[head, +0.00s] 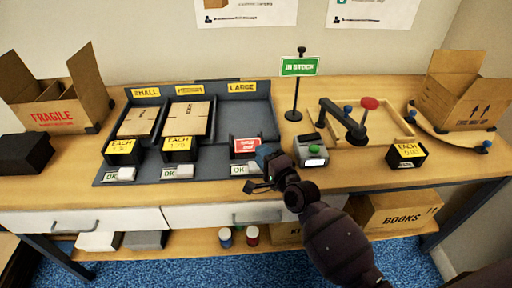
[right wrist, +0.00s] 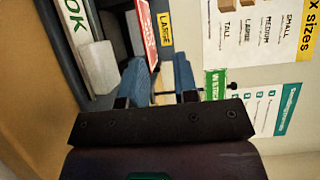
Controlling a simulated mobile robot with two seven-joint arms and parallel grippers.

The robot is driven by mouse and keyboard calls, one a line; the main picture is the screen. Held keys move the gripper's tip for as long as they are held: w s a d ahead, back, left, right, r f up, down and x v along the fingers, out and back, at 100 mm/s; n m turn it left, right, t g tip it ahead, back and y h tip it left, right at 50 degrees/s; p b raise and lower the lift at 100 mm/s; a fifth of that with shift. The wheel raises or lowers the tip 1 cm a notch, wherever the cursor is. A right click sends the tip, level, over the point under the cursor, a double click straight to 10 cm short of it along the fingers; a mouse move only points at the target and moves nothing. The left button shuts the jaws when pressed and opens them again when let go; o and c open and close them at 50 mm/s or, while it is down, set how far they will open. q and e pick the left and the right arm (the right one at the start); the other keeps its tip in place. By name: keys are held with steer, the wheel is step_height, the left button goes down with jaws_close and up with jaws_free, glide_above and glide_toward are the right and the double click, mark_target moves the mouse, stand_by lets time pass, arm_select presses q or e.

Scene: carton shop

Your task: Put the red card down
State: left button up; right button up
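The red card (head: 246,147) with white print stands upright at the front of the empty LARGE compartment (head: 243,118) of the dark sorting tray. It also shows in the right wrist view (right wrist: 149,35), just past the fingertips. My right gripper (head: 264,157) is at the card's right side. In the wrist view its two blue fingers (right wrist: 158,82) are apart, with a gap between them and nothing clearly held. The card appears beside the left finger, not between the two; whether they touch, I cannot tell. My left gripper is not in view.
Flat cartons lie in the SMALL (head: 139,121) and MEDIUM (head: 186,117) compartments. White OK blocks line the tray front. A green-buttoned device (head: 312,152) and the green IN STOCK sign (head: 299,66) stand right of the gripper. Open cartons (head: 56,103) (head: 462,90) stand at both ends.

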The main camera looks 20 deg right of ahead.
steer(key=v, duration=0.5)
steer(key=shift+s+r+p, duration=0.15)
steer(key=shift+r+p, duration=0.05)
steer(key=shift+p, duration=0.1)
steer(key=shift+v, duration=0.8)
steer(key=s+d+f+n+g+h, duration=0.1)
steer(key=s+f+n, duration=0.3)
steer(key=s, duration=0.4)
steer(key=s+d+f+n+g+h, duration=0.1)
steer(key=s+f+n+g, duration=0.2)
steer(key=s+n, duration=0.4)
steer(key=s+d+f+n+g+h, duration=0.2)
steer(key=s+f+n, duration=0.3)
steer(key=s, duration=0.6)
steer(key=shift+f+n+g, duration=0.4)
steer(key=shift+f+g, duration=0.1)
